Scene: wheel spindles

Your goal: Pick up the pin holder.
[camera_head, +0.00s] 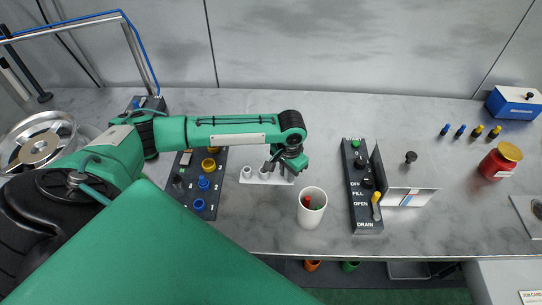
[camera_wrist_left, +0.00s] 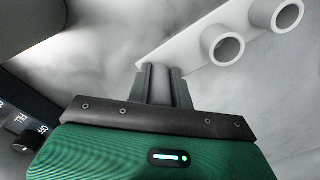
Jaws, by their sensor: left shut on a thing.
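The white pin holder (camera_head: 260,178), a flat bar with upright open tubes, stands on the grey table near the middle. Two of its tubes show at its left end. In the left wrist view the white bar (camera_wrist_left: 190,42) runs to the upper right, with two empty round tubes. My left gripper (camera_head: 281,166) reaches down over the holder's right end. Its fingers (camera_wrist_left: 166,85) are shut on a pale upright part at the near end of the bar. The fingers hide most of that part. My right gripper is not in view.
A white cup (camera_head: 311,213) with a red item stands close in front of the gripper. A dark panel with colored knobs (camera_head: 203,185) is at left, and a control panel (camera_head: 362,200) at right. A red jar (camera_head: 499,163) stands farther right. The table behind the gripper is clear.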

